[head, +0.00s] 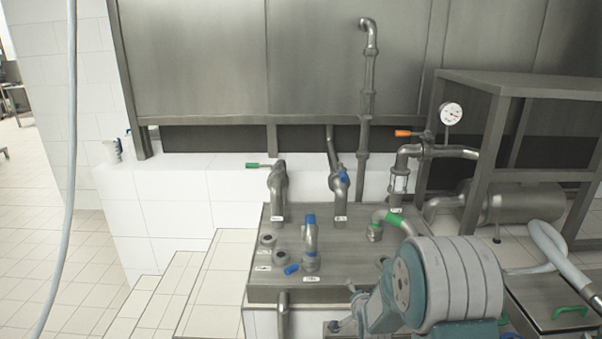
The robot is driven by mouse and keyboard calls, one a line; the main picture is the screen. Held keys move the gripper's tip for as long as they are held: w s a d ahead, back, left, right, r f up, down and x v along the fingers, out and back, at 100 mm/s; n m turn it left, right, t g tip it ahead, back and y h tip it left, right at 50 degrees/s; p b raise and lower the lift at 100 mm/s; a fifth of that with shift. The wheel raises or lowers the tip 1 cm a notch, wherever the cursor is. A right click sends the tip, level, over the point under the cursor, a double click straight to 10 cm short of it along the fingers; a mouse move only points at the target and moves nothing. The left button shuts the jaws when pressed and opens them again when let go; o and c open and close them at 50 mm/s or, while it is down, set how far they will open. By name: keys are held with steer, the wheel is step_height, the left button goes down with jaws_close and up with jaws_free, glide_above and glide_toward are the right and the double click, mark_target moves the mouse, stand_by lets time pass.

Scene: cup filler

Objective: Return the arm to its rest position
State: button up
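No gripper can be made out in the head view, so whether it is open or shut, and whether it holds anything, does not show. A large rounded teal-and-grey ribbed body fills the lower right foreground, close to the camera.
A metal valve stand (345,268) with blue-handled and green-handled pipes is in the middle. A gauge (451,114) and an orange-handled valve (404,133) are behind it. A metal frame (487,150) stands right. A hose (70,150) hangs left; tiled floor (40,225) is open there.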

steer(key=s+r+n+g, duration=0.4)
steer(key=s+r+n, duration=0.1)
steer(key=s+r, duration=1.1)
steer(key=s+r+n+g, duration=0.1)
steer(key=s+r+n, duration=0.1)
steer(key=s, duration=0.8)
steer(key=s+r+n+g, duration=0.2)
steer(key=s+r+n, duration=0.1)
steer(key=s, duration=0.8)
steer(key=shift+r, duration=0.5)
